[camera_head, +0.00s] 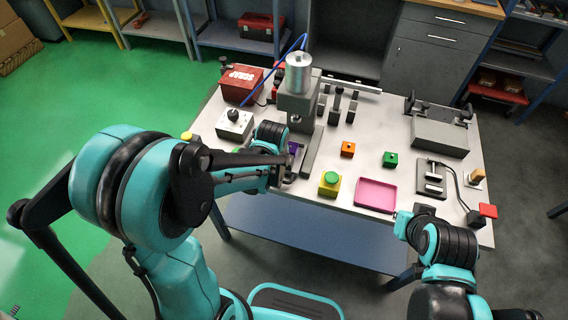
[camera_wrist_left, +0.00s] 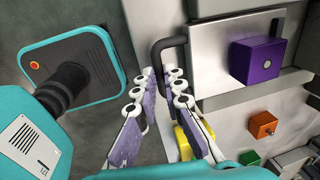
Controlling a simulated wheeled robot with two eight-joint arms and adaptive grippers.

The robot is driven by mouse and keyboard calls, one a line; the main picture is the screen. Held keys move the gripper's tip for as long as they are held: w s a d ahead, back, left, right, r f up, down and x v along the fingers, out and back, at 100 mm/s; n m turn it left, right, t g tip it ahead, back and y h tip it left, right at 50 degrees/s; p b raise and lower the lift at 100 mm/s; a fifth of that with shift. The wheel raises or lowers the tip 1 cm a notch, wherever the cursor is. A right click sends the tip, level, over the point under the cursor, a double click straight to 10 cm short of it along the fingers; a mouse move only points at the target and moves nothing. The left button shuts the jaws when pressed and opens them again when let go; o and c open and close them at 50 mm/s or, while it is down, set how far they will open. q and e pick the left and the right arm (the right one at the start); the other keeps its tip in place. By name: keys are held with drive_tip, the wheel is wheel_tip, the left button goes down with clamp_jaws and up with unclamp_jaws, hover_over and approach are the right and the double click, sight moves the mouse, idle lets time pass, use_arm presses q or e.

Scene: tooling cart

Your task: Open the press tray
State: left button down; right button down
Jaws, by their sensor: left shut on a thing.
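The press (camera_head: 297,95) stands at the back left of the cart, a grey body with a silver cylinder on top. Its grey tray (camera_wrist_left: 212,45) shows in the left wrist view with a purple block (camera_wrist_left: 256,60) on it. A black bar handle (camera_wrist_left: 157,58) is fixed to the tray's near side. My left gripper (camera_wrist_left: 162,78) is shut on this handle, its two fingers on either side of the bar. In the head view, my left arm partly hides the tray and handle. My right gripper (camera_head: 405,222) is by the cart's front right edge, its fingers unclear.
A yellow-green button box (camera_head: 329,184) and pink tray (camera_head: 376,195) lie right of my left gripper. Orange (camera_head: 348,149) and green (camera_head: 390,159) blocks stand behind them. A red scrap bin (camera_head: 240,84) and a joystick box (camera_head: 234,124) are at left.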

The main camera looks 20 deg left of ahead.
use_arm(q)
drive_tip(key=s, duration=0.5)
drive_tip(key=shift+s+a, duration=0.1)
drive_tip(key=shift+s, duration=0.1)
drive_tip(key=c, duration=1.6)
unclamp_jaws()
wheel_tip(320, 180, up, 12)
drive_tip(key=s, duration=0.2)
drive_tip(key=shift+f, duration=0.1)
